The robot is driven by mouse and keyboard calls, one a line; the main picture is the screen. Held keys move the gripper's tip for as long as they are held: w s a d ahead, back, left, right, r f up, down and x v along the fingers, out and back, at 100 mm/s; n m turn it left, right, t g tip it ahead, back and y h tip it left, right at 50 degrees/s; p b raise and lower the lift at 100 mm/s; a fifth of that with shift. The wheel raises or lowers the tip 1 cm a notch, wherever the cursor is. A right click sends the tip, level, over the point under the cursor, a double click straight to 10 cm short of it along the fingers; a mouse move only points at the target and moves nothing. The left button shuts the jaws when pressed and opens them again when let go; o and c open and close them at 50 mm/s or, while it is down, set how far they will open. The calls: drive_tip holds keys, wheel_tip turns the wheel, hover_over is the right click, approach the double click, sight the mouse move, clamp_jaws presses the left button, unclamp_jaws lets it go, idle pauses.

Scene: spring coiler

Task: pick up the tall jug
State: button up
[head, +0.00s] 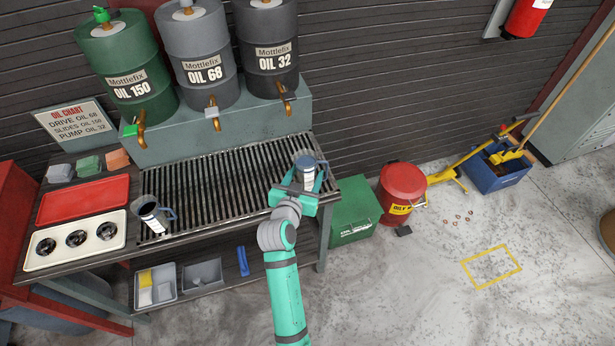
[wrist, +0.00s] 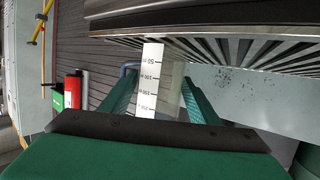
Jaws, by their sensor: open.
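One jug (head: 307,168) of grey-blue metal with a pale label stands upright at the right end of the slatted grate in the head view. My gripper (head: 306,188) is at this jug, its green jaws open on either side of it. In the wrist view the jug's white measuring scale (wrist: 151,85) shows between the two fingers of my gripper (wrist: 158,95); whether they touch it I cannot tell. A second dark grey jug (head: 152,217) with a handle stands at the grate's left end. Which jug is taller is hard to tell.
The grate (head: 225,180) between the jugs is clear. Green, grey and dark oil drums (head: 207,75) with taps stand behind it. A red tray (head: 84,199) and a cream tray (head: 75,262) lie left. A green box (head: 352,212) and red oily-waste can (head: 402,190) stand right of the bench.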

drive_tip(key=shift+w+d+f, duration=0.1)
drive_tip(key=shift+w, duration=0.2)
drive_tip(key=shift+c, duration=0.7)
drive_tip(key=c, duration=0.8)
